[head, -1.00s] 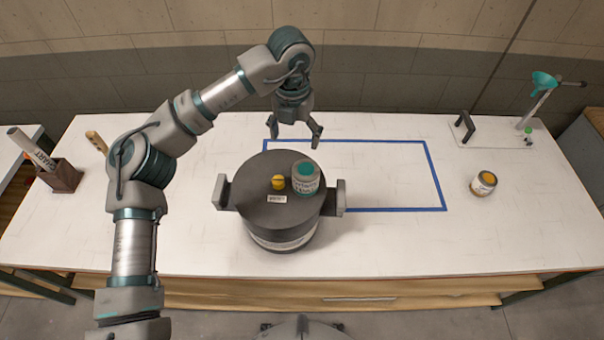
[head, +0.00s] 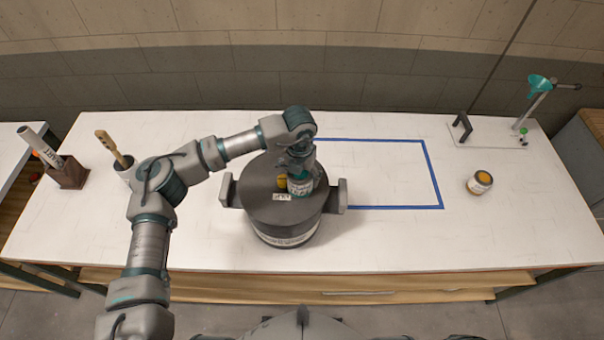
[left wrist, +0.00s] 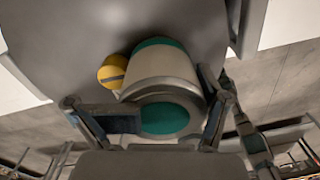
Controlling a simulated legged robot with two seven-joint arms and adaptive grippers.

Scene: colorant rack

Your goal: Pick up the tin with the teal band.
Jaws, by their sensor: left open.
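The tin with the teal band (head: 299,188) stands on the lid of a dark round drum (head: 262,212), beside its yellow knob (head: 282,184). My left gripper (head: 302,178) is down over the tin from above and hides much of it in the head view. In the left wrist view, the tin (left wrist: 165,70) shows its teal top and a teal strip at its far end. The open fingers of my left gripper (left wrist: 158,112) lie on either side of it; I cannot tell whether they touch it. My right gripper is not in view.
The yellow knob (left wrist: 112,70) is close to one finger. A yellow-topped tin (head: 480,182) stands at right, beyond a blue taped rectangle (head: 435,180). A stand with a teal funnel (head: 540,84) is at back right. Brush holders (head: 70,174) are at left.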

